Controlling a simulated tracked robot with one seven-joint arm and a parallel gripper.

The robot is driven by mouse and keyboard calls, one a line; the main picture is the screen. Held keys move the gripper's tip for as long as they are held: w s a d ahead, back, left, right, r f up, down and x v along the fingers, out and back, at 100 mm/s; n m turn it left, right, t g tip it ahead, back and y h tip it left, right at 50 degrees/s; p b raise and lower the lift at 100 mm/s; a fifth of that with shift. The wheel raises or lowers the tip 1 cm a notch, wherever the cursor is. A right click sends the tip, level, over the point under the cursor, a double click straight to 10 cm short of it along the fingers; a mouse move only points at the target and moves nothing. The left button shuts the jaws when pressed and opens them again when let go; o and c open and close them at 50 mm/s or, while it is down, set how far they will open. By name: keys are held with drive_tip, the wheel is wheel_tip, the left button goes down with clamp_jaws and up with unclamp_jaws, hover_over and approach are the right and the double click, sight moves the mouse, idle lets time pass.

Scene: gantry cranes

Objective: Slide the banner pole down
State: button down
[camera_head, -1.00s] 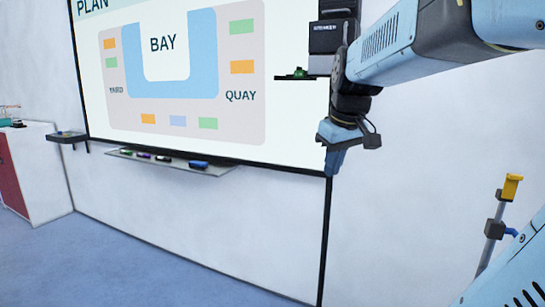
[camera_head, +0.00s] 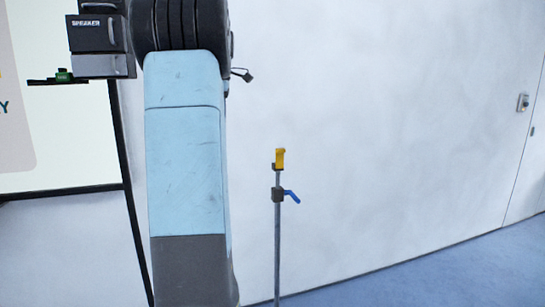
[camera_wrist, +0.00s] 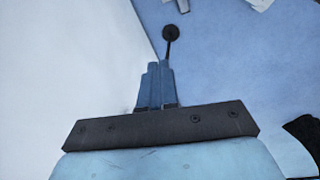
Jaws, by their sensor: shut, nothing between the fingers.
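The banner pole (camera_head: 277,245) is a thin grey upright rod in the middle of the head view. A yellow piece (camera_head: 280,159) sits on its top, and a dark clamp (camera_head: 278,194) with a blue lever (camera_head: 291,196) sits just below. The pole's foot is cut off by the lower edge. My gripper (camera_wrist: 159,68) is shut and empty in the wrist view, its blue fingers together. My arm hides it in the head view. A dark round disc with a short stem (camera_wrist: 171,33) shows beyond the fingertips; I cannot tell what it is.
My arm fills the left-centre of the head view, left of the pole. A whiteboard (camera_head: 70,130) and a dark speaker box (camera_head: 100,35) are at the left. A white wall (camera_head: 400,120) stands behind the pole. Blue floor (camera_head: 440,270) is clear at lower right.

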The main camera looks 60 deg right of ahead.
drive_tip(key=s+d+f, duration=0.1)
drive_tip(key=s+d, duration=0.3)
drive_tip(key=d, duration=0.4)
drive_tip(key=n+g+y, duration=0.1)
drive_tip(key=n, duration=0.1)
hover_over(279, 155)
drive_tip(key=w+d, duration=0.1)
drive_tip(key=d, duration=0.1)
wheel_tip(279, 155, down, 2)
drive_tip(key=f, duration=1.4)
drive_tip(key=shift+w, duration=0.2)
drive_tip(key=shift+d+f, duration=0.1)
